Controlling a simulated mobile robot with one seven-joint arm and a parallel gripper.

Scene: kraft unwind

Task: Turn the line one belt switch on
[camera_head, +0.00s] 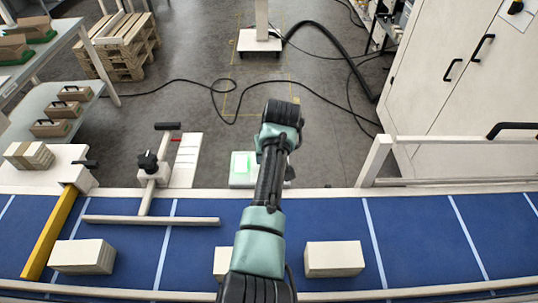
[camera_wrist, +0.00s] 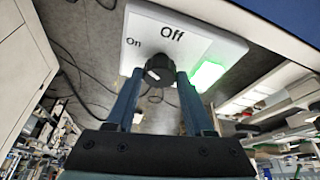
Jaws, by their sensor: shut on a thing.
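The switch panel (camera_wrist: 185,38) is a white plate in the wrist view, marked "Off" at the top and "On" at the left. A green light (camera_wrist: 207,75) glows on its right side. The black round knob (camera_wrist: 159,68) sits at the panel's lower middle; a small pale mark shows on its left part, toward the "On" side. My gripper (camera_wrist: 160,76) has a finger on each side of the knob and is shut on it. In the head view the panel (camera_head: 242,168) lies beyond the conveyor, partly behind my arm, which hides the knob and my fingers.
The blue conveyor belt (camera_head: 410,236) crosses the front and carries pale boxes (camera_head: 334,259). A yellow bar (camera_head: 50,232) and a black-handled clamp (camera_head: 148,162) stand at the left. White cabinets (camera_head: 445,75) are at the right. Cables (camera_head: 215,95) lie on the floor.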

